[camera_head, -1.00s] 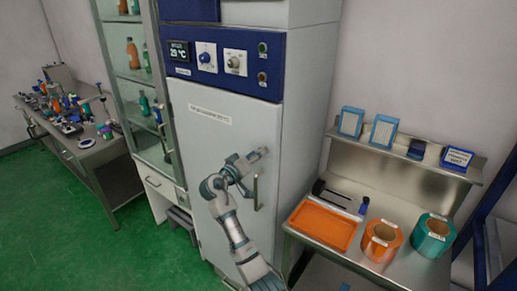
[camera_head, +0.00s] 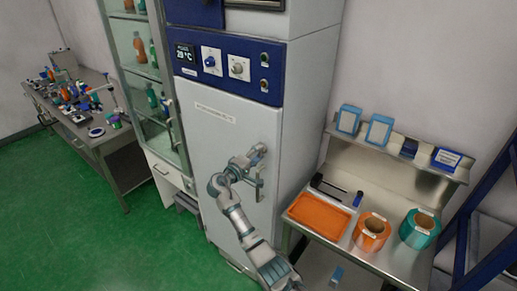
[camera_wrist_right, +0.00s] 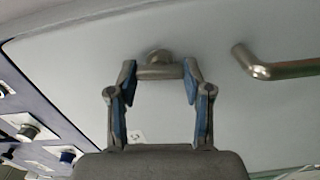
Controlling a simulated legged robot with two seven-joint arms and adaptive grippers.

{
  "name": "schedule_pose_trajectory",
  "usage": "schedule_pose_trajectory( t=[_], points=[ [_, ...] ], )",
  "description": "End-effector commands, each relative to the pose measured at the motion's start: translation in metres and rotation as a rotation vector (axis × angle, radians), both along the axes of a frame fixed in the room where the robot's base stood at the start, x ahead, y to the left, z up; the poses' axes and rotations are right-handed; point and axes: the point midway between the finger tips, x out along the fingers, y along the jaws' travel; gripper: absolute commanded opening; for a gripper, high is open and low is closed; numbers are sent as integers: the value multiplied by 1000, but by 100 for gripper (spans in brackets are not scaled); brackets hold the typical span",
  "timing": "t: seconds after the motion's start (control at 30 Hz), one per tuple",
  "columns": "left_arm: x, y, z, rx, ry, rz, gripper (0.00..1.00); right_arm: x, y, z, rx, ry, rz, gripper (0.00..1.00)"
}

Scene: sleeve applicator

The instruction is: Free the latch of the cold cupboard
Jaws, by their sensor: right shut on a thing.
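The cold cupboard (camera_head: 215,150) is a tall white cabinet with a blue control panel. Its latch (camera_wrist_right: 157,57) is a small metal piece with a round pivot and a short crossbar, on the white door. My right gripper (camera_head: 253,158) is at the latch, near the door's right edge. In the right wrist view my right gripper (camera_wrist_right: 159,76) has its two fingers on either side of the crossbar, shut on it. A bent metal door handle (camera_wrist_right: 280,68) stands apart to the right of the fingers. My left gripper is not in view.
A steel bench at the right holds an orange tray (camera_head: 319,213), an orange roll (camera_head: 371,236) and a teal roll (camera_head: 419,234). A glass cabinet (camera_head: 142,62) stands left of the cupboard. A cluttered table (camera_head: 100,136) is at far left. Green floor is clear before it.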

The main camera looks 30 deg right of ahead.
Motion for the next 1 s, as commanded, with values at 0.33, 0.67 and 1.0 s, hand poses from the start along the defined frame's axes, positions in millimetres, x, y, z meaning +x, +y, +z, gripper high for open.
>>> schedule_pose_trajectory(
  t=[0.33, 0.67, 1.0],
  points=[
    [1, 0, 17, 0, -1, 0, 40, 1, 2, -3, -45, 118, 6, 15],
    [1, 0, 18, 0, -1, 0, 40, 1, 2, -5, -51, 135, 7, 15],
    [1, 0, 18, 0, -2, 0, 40, 1, 1, -4, -50, 134, 5, 75]
  ],
)
